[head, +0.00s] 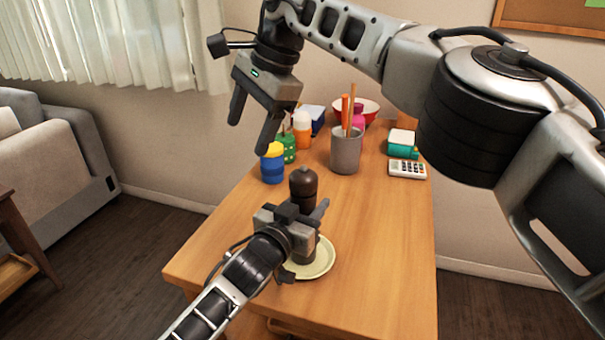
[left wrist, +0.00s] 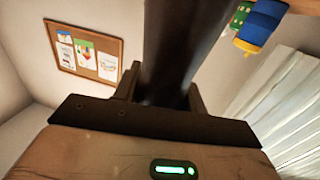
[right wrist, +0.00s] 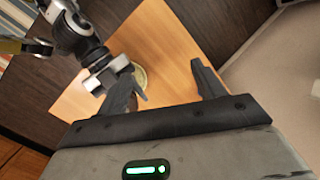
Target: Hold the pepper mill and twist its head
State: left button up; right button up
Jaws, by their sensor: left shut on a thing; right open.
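The dark brown pepper mill (head: 303,182) stands upright over a pale plate (head: 323,262) near the table's front; whether it touches the plate is hidden. My left gripper (head: 312,214) is shut on the mill's body, below its rounded head. In the left wrist view the mill (left wrist: 185,45) rises as a dark column between the fingers. My right gripper (head: 250,135) is open and empty, higher up and left of the mill's head, with its fingers pointing down. In the right wrist view the left gripper and part of the plate (right wrist: 141,80) show beyond the open fingers.
A blue-and-yellow jar (head: 272,166), a green container (head: 288,150) and an orange bottle (head: 302,130) stand behind the mill. A grey utensil cup (head: 345,152) and a calculator (head: 407,169) are farther right. The table's right front (head: 385,260) is clear.

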aim_at(303, 171)
jog(key=s+d+r+n+h, duration=0.1)
jog(key=d+r+h, duration=0.3)
jog(key=d, duration=0.5)
jog(key=shift+g+h, duration=0.3)
jog(key=f, duration=1.3)
jog(key=shift+a, duration=0.2)
jog(key=c, duration=1)
